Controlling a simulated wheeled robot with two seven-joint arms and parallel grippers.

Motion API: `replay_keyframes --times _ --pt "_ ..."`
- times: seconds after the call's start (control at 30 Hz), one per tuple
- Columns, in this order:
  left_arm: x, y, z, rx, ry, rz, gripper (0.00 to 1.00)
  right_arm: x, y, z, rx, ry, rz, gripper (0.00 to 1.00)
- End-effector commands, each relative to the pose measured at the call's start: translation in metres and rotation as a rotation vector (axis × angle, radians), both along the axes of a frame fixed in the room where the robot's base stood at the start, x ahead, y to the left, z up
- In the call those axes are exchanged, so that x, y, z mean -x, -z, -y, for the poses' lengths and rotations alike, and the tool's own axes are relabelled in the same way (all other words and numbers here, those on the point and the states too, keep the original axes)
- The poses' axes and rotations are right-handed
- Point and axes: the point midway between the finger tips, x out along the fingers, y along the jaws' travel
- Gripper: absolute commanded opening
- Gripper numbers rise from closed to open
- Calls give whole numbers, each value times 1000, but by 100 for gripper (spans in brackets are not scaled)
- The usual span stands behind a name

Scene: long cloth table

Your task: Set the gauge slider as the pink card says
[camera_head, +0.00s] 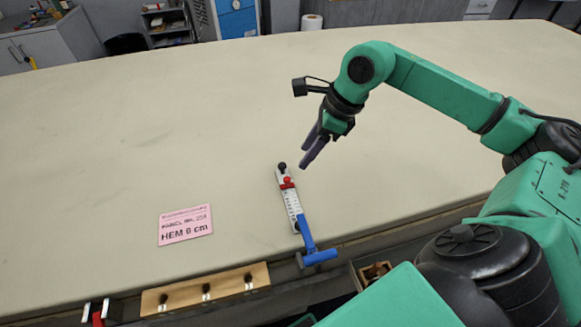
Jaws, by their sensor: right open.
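The pink card (185,225) lies flat on the cloth table, left of the gauge, and its large line reads "HEM 8 cm" or "HEM 6 cm"; the digit is too small to be sure. The gauge (292,207) is a white ruled strip with a blue T-shaped end (316,255) at the table's front edge. Its red slider (287,183) sits near the far end, close to a black knob (282,166). My right gripper (307,157) is open and empty, above and just to the right of the gauge's far end. My left gripper is out of view.
A wooden strip with black knobs (206,291) is along the front edge at lower left. A red and white item (99,313) is beside it. An open box (375,272) sits below the edge, right of the gauge. The rest of the cloth table (140,130) is clear.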

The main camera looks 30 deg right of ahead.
Motion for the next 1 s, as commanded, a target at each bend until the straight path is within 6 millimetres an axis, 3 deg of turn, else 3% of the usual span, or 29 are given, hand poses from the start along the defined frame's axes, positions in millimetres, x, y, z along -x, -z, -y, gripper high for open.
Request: replay_keyframes --times 0.17,0.4,0.7,0.73,0.87,1.0 --pt "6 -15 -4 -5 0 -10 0 -10 42 -17 -5 -3 -5 53" --pt "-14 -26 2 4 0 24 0 -23 87 -30 -5 -1 -1 53" --pt "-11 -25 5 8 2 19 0 -24 95 -31 -2 1 0 53" --pt "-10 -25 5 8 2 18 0 -24 95 -31 -2 1 0 49" --pt "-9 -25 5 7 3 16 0 -24 95 -31 -1 1 0 0" --pt "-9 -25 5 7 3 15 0 -24 94 -31 -1 0 1 0"
